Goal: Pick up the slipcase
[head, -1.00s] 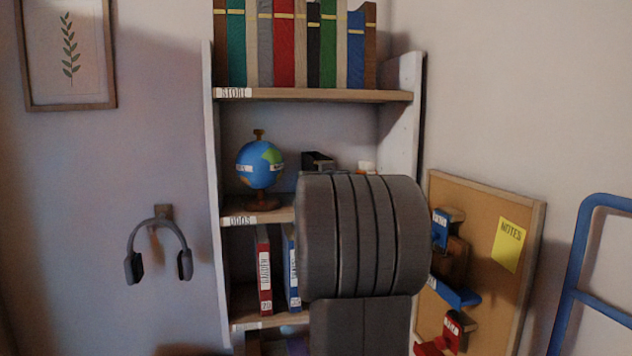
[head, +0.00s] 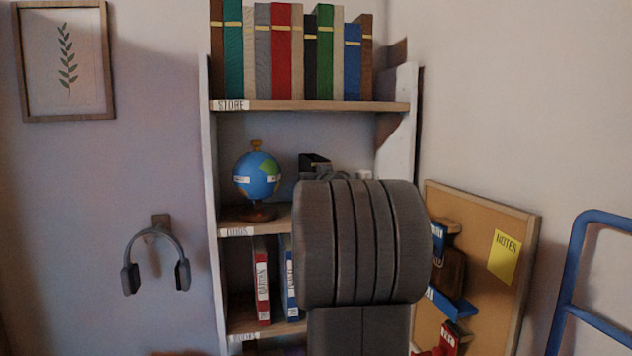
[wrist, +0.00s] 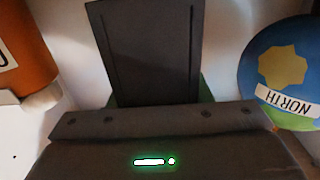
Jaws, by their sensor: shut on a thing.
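In the wrist view my gripper (wrist: 148,50) reaches forward as a dark, flat finger above its dark body. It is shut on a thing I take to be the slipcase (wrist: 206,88). Only green slivers show at both sides of the finger's lower part; the rest is hidden behind it. In the head view my thick dark arm covers the right side of the middle shelves. A small dark part of my gripper (head: 314,162) shows just above the arm, over the globe's shelf. The slipcase cannot be made out in the head view.
A blue globe (head: 257,176) stands on the middle shelf, close right of the gripper in the wrist view (wrist: 288,70). An orange object (wrist: 22,50) is close on the left. Binders (head: 261,285) stand below, books (head: 283,50) above. A corkboard (head: 480,250) leans right.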

